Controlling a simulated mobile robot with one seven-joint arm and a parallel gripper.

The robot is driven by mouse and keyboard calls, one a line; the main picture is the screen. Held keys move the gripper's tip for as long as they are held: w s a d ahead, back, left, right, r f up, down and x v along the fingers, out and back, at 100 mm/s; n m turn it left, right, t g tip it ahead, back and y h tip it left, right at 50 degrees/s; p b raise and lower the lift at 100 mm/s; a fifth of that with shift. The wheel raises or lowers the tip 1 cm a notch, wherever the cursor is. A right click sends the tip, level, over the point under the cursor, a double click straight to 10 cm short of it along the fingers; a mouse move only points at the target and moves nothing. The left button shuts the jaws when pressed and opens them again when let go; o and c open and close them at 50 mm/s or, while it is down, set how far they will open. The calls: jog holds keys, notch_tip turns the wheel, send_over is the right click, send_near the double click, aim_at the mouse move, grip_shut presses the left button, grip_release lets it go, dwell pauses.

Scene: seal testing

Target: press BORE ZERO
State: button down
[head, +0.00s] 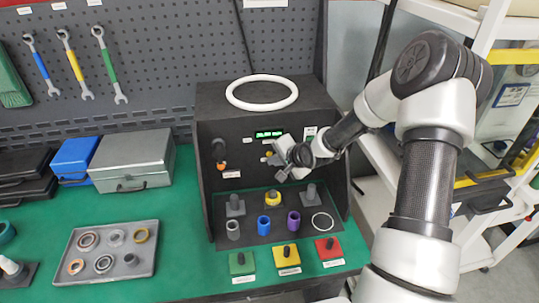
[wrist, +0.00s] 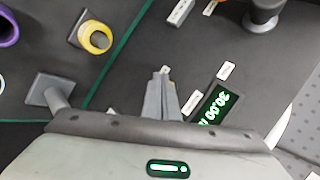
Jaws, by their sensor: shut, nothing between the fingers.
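The black test box (head: 215,92) stands at the back of the green bench, with a lit green display (head: 268,134) on its inner back panel. In the wrist view the display (wrist: 216,106) shows green digits upside down. Small white labels (wrist: 227,70) lie around it, too small to read, so I cannot tell which marks BORE ZERO. My gripper (head: 282,176) is inside the box opening, in front of the panel and just below the display. In the wrist view its fingers (wrist: 164,80) are together and empty, beside the display. A small pale piece shows at their tips; contact is unclear.
Below my gripper are pegs, one with a yellow ring (head: 273,198), blue (head: 264,225) and purple (head: 293,222) sleeves, and a white ring (head: 322,222). Green, yellow and red knobbed blocks (head: 328,250) line the front. A parts tray (head: 114,278) is left.

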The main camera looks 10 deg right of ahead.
jog(key=shift+s, duration=0.1)
jog(key=s, duration=0.5)
dwell(0.5)
dwell(0.6)
